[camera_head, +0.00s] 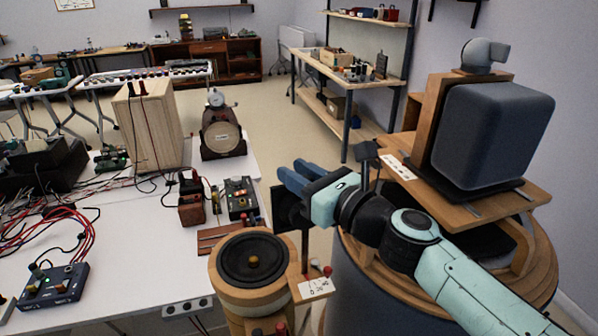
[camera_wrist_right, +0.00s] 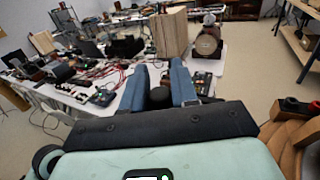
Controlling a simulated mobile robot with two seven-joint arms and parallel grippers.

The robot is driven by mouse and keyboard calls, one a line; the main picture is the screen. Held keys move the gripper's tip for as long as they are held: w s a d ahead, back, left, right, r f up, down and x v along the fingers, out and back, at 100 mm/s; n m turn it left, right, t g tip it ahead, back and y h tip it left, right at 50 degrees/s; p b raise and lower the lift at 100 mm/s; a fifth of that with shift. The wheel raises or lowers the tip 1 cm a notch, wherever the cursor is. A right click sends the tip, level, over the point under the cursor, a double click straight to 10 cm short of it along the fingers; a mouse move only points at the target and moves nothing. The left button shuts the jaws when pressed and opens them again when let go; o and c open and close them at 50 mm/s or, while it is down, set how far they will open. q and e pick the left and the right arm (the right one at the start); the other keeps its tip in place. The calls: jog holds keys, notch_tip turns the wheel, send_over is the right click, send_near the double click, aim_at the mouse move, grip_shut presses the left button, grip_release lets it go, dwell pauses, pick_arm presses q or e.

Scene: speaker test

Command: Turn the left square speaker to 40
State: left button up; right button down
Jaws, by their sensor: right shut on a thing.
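A square blue-grey speaker (camera_head: 495,130) stands on a wooden board (camera_head: 515,197) at the right, with a small white card (camera_head: 398,167) by its left edge. I cannot tell whether it is the task's left one. My right gripper (camera_head: 292,176) is left of this speaker, past the table's right edge. In the wrist view its two blue fingers (camera_wrist_right: 160,82) are shut on a small dark thing (camera_wrist_right: 160,97), mostly hidden between them. Any marking of 40 is too small to read. My left gripper is not in view.
A round black-coned speaker (camera_head: 235,258) with a marked card (camera_head: 314,287) stands at the front. The white table (camera_head: 130,250) holds a wooden box (camera_head: 148,125), a round-faced device (camera_head: 222,140), wires and small electronics. Open floor (camera_head: 290,140) lies behind the gripper.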

jog(key=n+g+y+p, duration=0.3)
jog(key=g, duration=0.1)
jog(key=shift+s+a+r+p, duration=0.1)
jog(key=shift+p, duration=0.2)
jog(key=n+g+y+p, duration=0.1)
jog(key=g+p, duration=0.1)
jog(key=n+g+p, duration=0.1)
jog(key=n+g, duration=0.1)
jog(key=shift+s+a+y+p, duration=0.1)
jog(key=shift+s+y+p, duration=0.1)
jog(key=shift+y+p, duration=0.2)
jog(key=shift+s+n+g+p, duration=0.15)
jog(key=shift+n+g+p, duration=0.45)
jog(key=shift+g+p, duration=0.3)
jog(key=c, duration=1)
grip_release()
jog(key=shift+o, duration=0.2)
jog(key=s+d, duration=0.2)
jog(key=d, duration=1.1)
jog(key=shift+s+b, duration=0.15)
jog(key=shift+b, duration=0.15)
